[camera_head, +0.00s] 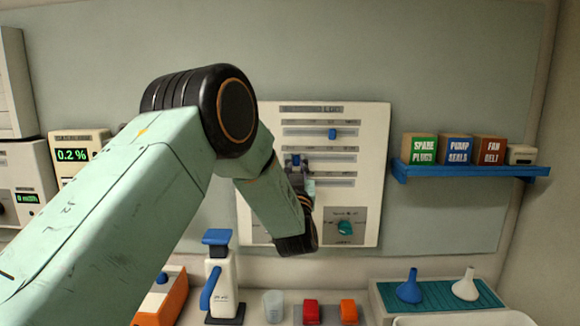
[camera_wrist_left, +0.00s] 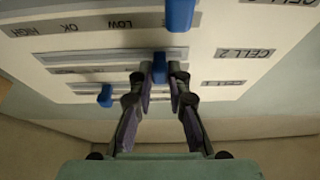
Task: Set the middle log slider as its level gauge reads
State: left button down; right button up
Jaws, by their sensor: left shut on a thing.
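The pale log panel (camera_head: 372,150) on the wall has three horizontal slider rows. The middle slider's blue knob (camera_head: 296,160) sits left of the top row's blue knob (camera_head: 332,134). My left gripper (camera_head: 299,168) is at the middle row; in the left wrist view its fingers (camera_wrist_left: 163,78) are shut on the middle knob (camera_wrist_left: 159,66). That view is upside down, with the CELL 2 label (camera_wrist_left: 245,53) beside this row. The CELL 1 knob (camera_wrist_left: 105,95) and the third row's knob (camera_wrist_left: 180,14) also show. I cannot make out a level gauge; my arm hides part of the wall. My right gripper is out of view.
Left are devices with green displays, one reading 0.2% (camera_head: 71,155). A teal knob (camera_head: 345,228) is low on the panel. A blue shelf (camera_head: 470,171) holds boxes at right. A bottle (camera_head: 223,275), a cup (camera_head: 272,305) and funnels (camera_head: 409,290) stand below.

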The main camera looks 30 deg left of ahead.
pick_arm(q)
jog(key=w+d, duration=0.1)
jog(key=d, duration=0.1)
jog(key=w+d+b, duration=0.1)
jog(key=w+d, duration=0.1)
jog(key=d, duration=0.1)
jog(key=w+d+b, duration=0.1)
jog(key=d, duration=0.1)
jog(key=shift+w+d, duration=0.3)
jog(key=shift+w, duration=0.05)
jog(key=shift+s+a, duration=0.15)
jog(key=shift+a, duration=0.1)
jog(key=c, duration=1.3)
grip_release()
jog(key=shift+d, duration=0.2)
jog(key=shift+a, duration=0.15)
jog(key=shift+s+d+f, duration=0.2)
jog(key=shift+s+d, duration=0.1)
jog(key=v, duration=1.1)
jog(key=shift+a, duration=0.1)
